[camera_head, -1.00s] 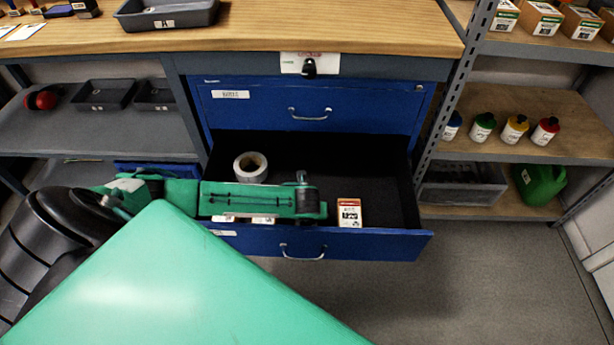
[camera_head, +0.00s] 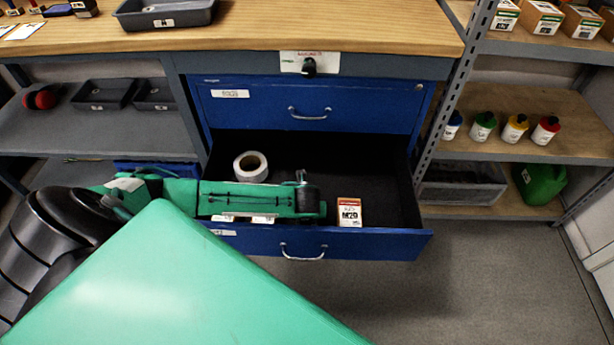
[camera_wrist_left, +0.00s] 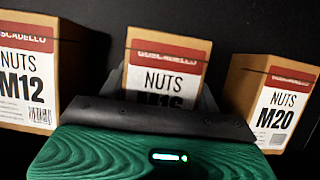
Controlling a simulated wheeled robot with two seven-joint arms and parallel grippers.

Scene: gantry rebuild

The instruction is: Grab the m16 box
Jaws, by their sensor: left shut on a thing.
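The M16 nuts box (camera_wrist_left: 166,70) is tan with a red and white label and stands in the middle of the left wrist view, its lower part hidden by my gripper. My left gripper (camera_wrist_left: 160,100) is shut on this box, a dark finger showing at each side of it. In the head view my left gripper (camera_head: 308,203) is over the front of the open drawer, and its fingertips are hidden. The M12 box (camera_wrist_left: 28,75) stands to the left and the M20 box (camera_wrist_left: 272,100) to the right. My right gripper is not in view.
The open blue drawer (camera_head: 385,243) also holds a white tape roll (camera_head: 250,167) behind my arm. Its right and back parts are bare. A shut drawer (camera_head: 370,105) and the wooden worktop (camera_head: 370,30) are above. A shelf post (camera_head: 455,100) stands at the right.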

